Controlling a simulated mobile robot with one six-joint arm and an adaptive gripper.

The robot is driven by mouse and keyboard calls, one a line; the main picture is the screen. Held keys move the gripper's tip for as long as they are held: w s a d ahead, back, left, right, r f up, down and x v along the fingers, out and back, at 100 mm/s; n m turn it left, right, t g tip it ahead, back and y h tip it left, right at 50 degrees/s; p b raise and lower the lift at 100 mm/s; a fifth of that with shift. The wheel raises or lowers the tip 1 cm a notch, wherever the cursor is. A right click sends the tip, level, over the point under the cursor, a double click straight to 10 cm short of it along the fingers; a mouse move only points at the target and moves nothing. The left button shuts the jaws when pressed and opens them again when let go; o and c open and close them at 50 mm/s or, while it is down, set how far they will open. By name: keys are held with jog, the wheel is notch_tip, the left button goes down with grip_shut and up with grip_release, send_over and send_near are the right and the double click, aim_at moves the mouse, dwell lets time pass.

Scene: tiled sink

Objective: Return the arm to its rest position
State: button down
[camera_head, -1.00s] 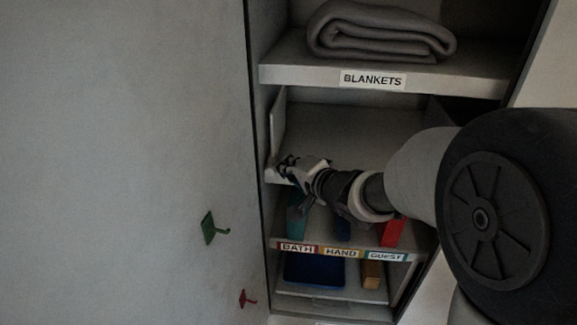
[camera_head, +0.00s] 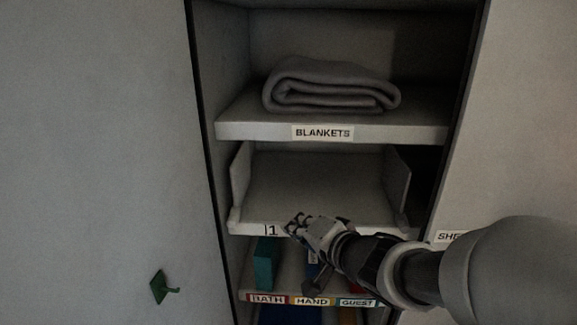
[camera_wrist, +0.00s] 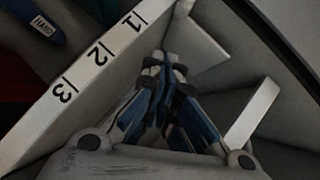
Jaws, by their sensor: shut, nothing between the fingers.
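My gripper (camera_head: 296,222) is in front of the front edge of an empty middle shelf (camera_head: 310,185), near its number 1 mark, in the head view. My arm reaches in from the lower right. In the wrist view my gripper (camera_wrist: 160,60) has its fingers together with nothing between them. The shelf's front edge (camera_wrist: 75,90) there carries the numbers 1, 2 and 3. I cannot tell whether the gripper touches the shelf.
A folded grey blanket (camera_head: 330,86) lies on the shelf labelled BLANKETS (camera_head: 240,130). Below the middle shelf, a teal item (camera_head: 265,262) stands above the labels BATH, HAND and GUEST. Cabinet walls stand close on both sides.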

jog(key=s+d+f+n+g+h+b, duration=0.1)
jog(key=s+d+f+h+b, duration=0.3)
jog(key=d+f+b, duration=0.3)
jog(key=s+d+f+h+b, duration=0.4)
jog(key=d+f+b, duration=0.3)
jog(key=s+f+n+g+b, duration=0.5)
jog(key=s+f+b, duration=0.7)
jog(key=s+f, duration=0.5)
jog(key=s+g, duration=0.1)
jog(key=s, duration=0.2)
jog(key=shift+a+f+b, duration=0.3)
jog(key=shift+f+b, duration=0.1)
